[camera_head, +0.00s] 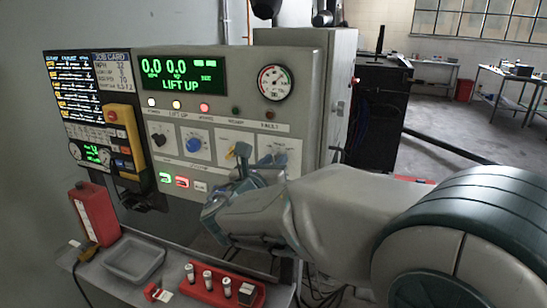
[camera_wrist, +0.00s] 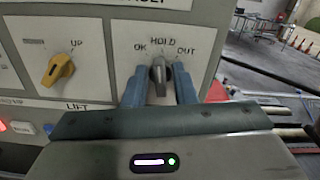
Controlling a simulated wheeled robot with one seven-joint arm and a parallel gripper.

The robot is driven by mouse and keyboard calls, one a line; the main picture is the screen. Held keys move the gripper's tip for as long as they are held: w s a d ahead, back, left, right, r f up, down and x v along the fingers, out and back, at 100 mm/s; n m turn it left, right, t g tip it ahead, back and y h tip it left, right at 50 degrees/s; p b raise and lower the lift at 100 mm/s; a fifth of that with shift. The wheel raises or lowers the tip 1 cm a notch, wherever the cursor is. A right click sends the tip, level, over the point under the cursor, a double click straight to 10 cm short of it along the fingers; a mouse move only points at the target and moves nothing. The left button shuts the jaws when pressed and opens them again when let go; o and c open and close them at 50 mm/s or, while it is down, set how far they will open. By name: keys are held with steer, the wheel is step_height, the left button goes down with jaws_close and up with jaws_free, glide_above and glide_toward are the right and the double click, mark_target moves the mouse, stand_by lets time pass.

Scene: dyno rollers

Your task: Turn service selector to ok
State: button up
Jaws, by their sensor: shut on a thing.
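The service selector (camera_wrist: 158,77) is a grey knob on a white plate marked OK, HOLD and OUT in the wrist view. Its pointer stands close to upright, toward HOLD. My gripper (camera_wrist: 158,90) has its two blue fingers on either side of the knob, shut on it. In the head view my gripper (camera_head: 262,170) reaches the lower right of the control panel (camera_head: 318,110), and the fingers and wrist hide much of the selector there.
A yellow lift knob (camera_wrist: 58,69) marked UP sits left of the selector, and a blue knob (camera_head: 193,144) is farther left. The display (camera_head: 180,76) reads LIFT UP. A shelf below holds a grey tray (camera_head: 134,258) and a red rack (camera_head: 215,288).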

steer(key=n+p, duration=0.3)
steer(key=shift+r, duration=0.15)
steer(key=shift+a+f+n+p, duration=0.15)
steer(key=shift+f+n+p, duration=0.05)
steer(key=shift+n+p, duration=1.15)
steer(key=shift+n, duration=0.25)
steer(key=o, duration=0.7)
steer(key=b+v, duration=0.2)
steer(key=v, duration=1.2)
steer(key=shift+w, duration=0.1)
